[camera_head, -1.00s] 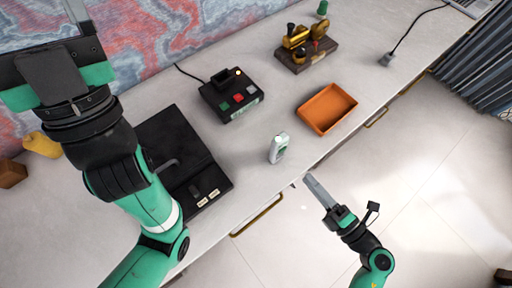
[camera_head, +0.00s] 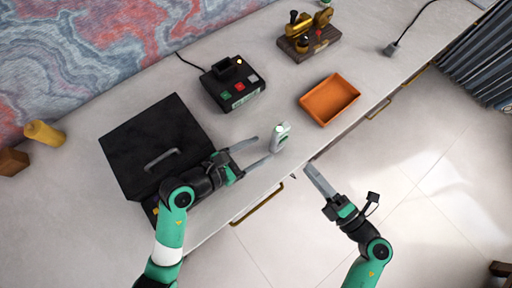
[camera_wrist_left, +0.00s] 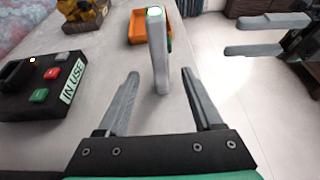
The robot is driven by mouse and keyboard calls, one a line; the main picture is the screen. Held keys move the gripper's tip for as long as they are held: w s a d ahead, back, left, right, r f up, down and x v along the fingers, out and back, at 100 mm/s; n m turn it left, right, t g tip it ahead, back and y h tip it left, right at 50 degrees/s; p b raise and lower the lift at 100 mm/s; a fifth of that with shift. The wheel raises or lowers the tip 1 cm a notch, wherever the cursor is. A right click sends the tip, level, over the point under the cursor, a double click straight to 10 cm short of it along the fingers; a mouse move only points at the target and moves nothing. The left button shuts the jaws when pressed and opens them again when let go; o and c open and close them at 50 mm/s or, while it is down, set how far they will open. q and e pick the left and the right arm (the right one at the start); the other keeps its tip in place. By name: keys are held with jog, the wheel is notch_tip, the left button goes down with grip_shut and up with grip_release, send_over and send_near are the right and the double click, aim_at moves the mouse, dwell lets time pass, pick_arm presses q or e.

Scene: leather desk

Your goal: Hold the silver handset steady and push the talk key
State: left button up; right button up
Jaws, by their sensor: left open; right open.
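The silver handset (camera_head: 281,137) stands upright near the front edge of the desk. In the left wrist view the handset (camera_wrist_left: 158,55) stands ahead of my fingers, with a green patch on its right side. My left gripper (camera_head: 262,151) is open, its fingertips close to the handset's left side. In the left wrist view the open fingers of my left gripper (camera_wrist_left: 162,88) lie either side of the line to the handset, which appears just beyond or at their tips. My right gripper (camera_head: 317,178) is open, off the desk's front edge. The talk key cannot be made out.
A black box (camera_head: 232,85) with coloured buttons and an "IN USE" label sits behind. An orange tray (camera_head: 328,100) lies to the right. A black case (camera_head: 150,140) lies to the left. A brass device (camera_head: 308,38) and a yellow bottle (camera_head: 44,133) stand farther off.

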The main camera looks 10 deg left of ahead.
aim_at(286, 137)
pick_arm(q)
jog(key=x, duration=1.2)
jog(key=shift+s+a+f, duration=0.1)
jog(key=shift+f, duration=0.35)
grip_shut()
pick_arm(e)
grip_shut()
dwell(1.4)
